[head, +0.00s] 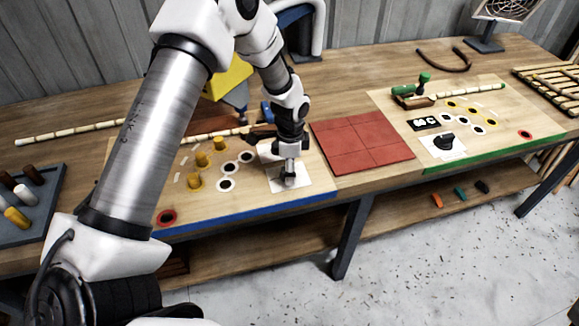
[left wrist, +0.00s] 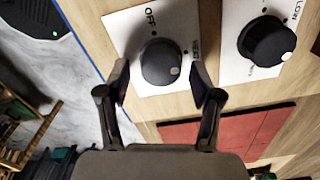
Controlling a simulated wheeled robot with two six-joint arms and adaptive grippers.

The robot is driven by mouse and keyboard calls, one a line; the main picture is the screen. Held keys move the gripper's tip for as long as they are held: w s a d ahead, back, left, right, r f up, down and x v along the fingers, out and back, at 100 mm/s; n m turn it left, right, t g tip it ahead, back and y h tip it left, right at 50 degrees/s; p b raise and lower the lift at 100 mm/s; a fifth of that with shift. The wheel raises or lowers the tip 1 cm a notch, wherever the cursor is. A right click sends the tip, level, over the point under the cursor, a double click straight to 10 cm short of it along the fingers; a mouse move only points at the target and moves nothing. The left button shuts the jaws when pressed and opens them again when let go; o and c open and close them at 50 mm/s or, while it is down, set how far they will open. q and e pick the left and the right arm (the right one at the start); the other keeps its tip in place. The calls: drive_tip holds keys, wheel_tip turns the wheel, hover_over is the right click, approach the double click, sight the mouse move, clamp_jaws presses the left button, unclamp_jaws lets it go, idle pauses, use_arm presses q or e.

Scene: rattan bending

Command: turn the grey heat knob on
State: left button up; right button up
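The grey heat knob (left wrist: 159,62) sits on a white plate (left wrist: 124,30) marked OFF in the left wrist view. A white dot shows on the knob's rim, toward the lower right, away from the OFF mark. My left gripper (left wrist: 160,84) points down at the knob with its fingers apart, one on each side. I see no clear contact between fingers and knob. In the head view my left gripper (head: 290,172) is over the white plate (head: 304,184) on the blue-edged board, and largely hides the knob.
A darker knob (left wrist: 266,41) marked LOW is beside the grey one. A red tiled mat (head: 362,142) lies right of the board. A green-edged board (head: 500,137) with another black knob (head: 444,141) is farther right. Yellow pegs (head: 202,159) stand left of my gripper.

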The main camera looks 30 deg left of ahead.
use_arm(q)
wheel_tip(320, 180, up, 12)
idle(0.6)
